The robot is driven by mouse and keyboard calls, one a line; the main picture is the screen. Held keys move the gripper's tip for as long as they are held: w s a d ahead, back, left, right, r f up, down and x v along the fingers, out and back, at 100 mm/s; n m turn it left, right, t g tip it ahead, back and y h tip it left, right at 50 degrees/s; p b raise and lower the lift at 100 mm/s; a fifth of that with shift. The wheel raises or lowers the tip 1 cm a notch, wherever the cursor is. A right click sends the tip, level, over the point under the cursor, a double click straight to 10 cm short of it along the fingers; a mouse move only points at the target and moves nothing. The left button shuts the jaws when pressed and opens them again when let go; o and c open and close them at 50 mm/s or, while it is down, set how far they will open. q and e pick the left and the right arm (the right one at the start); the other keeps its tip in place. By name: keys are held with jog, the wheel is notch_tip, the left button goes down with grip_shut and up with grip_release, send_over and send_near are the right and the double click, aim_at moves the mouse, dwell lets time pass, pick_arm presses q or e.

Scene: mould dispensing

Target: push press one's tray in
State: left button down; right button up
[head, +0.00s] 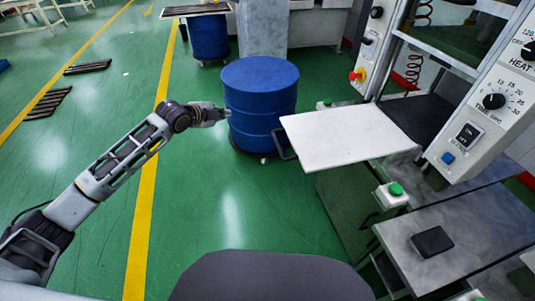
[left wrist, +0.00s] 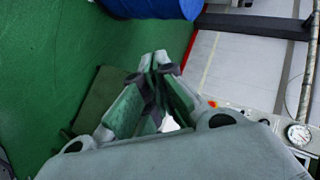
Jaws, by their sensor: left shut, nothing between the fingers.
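The white tray (head: 350,132) sticks out to the left from the press (head: 440,105), flat and level. Its black handle (head: 284,146) is at its left edge. My left gripper (head: 222,113) is to the left of the tray and handle, apart from them, with the blue drum behind it in the head view. In the left wrist view the fingertips of my left gripper (left wrist: 160,57) are together, with nothing seen between them. A small white patch shows between the finger links there; I cannot tell what it is. My right gripper is not in view.
A blue drum (head: 260,100) stands on the floor beyond the tray's left end. Control panels with knobs (head: 494,101) flank the press opening.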

pick_arm(q)
notch_tip(320, 180, up, 6)
jog(key=m+t+h+b, duration=0.7)
jog(key=m+t+b, duration=0.1)
jog(key=m+b, duration=0.3)
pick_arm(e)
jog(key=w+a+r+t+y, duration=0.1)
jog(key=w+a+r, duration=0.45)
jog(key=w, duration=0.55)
pick_arm(q)
jog(key=s+d+f+m+g+h+b, duration=0.4)
jog(key=s+f+m+g+h+b, duration=0.3)
jog(key=s+f+m+g+b, duration=0.3)
jog(key=s+f+m+g, duration=0.1)
jog(key=s+f+m, duration=0.2)
jog(key=f+m, duration=0.3)
jog(key=shift+d+f+m+g, duration=0.2)
jog(key=shift+m+g, duration=0.2)
jog(key=shift+m, duration=1.4)
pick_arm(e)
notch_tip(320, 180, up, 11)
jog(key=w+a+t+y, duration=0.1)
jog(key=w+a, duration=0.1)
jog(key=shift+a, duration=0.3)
pick_arm(q)
jog(key=shift+d+r, duration=0.1)
jog(key=shift+d, duration=0.05)
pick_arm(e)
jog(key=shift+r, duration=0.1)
